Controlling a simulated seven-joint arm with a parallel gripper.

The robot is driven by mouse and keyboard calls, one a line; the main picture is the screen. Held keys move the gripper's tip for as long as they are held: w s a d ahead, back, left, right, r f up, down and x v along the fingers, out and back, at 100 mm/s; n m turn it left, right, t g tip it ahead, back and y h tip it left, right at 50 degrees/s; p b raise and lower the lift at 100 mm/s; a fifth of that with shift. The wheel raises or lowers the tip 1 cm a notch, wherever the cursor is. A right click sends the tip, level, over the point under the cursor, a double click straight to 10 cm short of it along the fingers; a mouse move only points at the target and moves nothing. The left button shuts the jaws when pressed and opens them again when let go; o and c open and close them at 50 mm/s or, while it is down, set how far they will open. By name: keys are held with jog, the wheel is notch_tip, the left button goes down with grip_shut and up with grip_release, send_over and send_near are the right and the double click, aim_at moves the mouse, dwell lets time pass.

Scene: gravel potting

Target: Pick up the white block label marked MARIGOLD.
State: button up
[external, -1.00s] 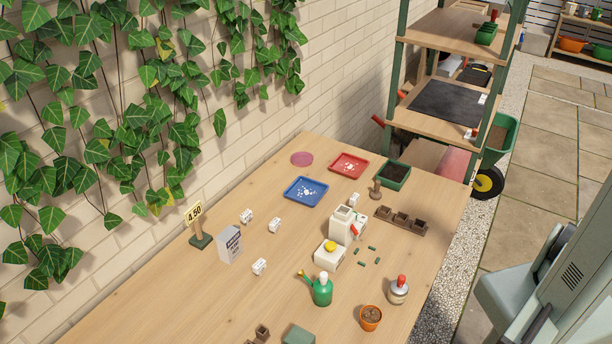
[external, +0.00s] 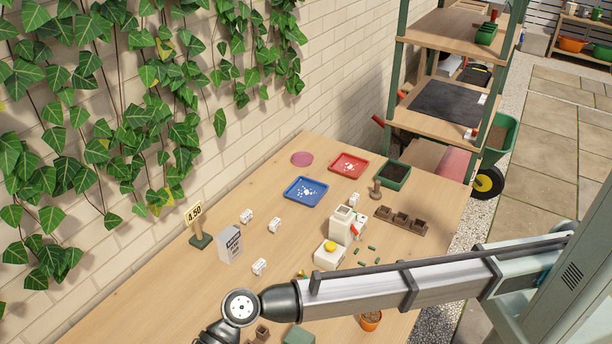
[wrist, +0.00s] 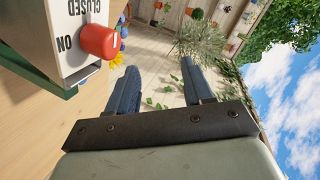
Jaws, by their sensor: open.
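Several small white blocks with dark marks lie on the table in the external view: one at the left (external: 246,216), one right of it (external: 274,225), one nearer the front (external: 259,267), and one farther back (external: 354,199). Their lettering is too small to read, so I cannot tell which says MARIGOLD. My gripper (wrist: 158,66) shows in the wrist view with two dark blue fingers apart and nothing between them. In the external view its end is cut off below the bottom left edge. No white block label shows clearly in the wrist view.
A grey box (external: 230,244) and a price sign (external: 200,241) stand left of the blocks. A white dispenser (external: 341,226), blue tray (external: 289,189) and red tray (external: 334,165) are farther back. My arm crosses the front, hiding items. A red knob (wrist: 99,41) is near my fingers.

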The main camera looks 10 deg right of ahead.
jog(key=w+d+f+n+t+h, duration=0.1)
jog(key=w+f+n, duration=0.1)
jog(key=w, duration=0.4)
jog(key=w+d+f+n+t+h, duration=0.1)
jog(key=w+f+n+t, duration=0.15)
jog(key=w, duration=0.35)
jog(key=n+t+h, duration=0.7)
jog(key=h, duration=0.1)
send_over(258, 264)
notch_tip(258, 264, down, 5)
notch_tip(258, 264, down, 13)
jog(key=shift+f, duration=0.1)
grip_shut()
jog(key=shift+r, duration=0.2)
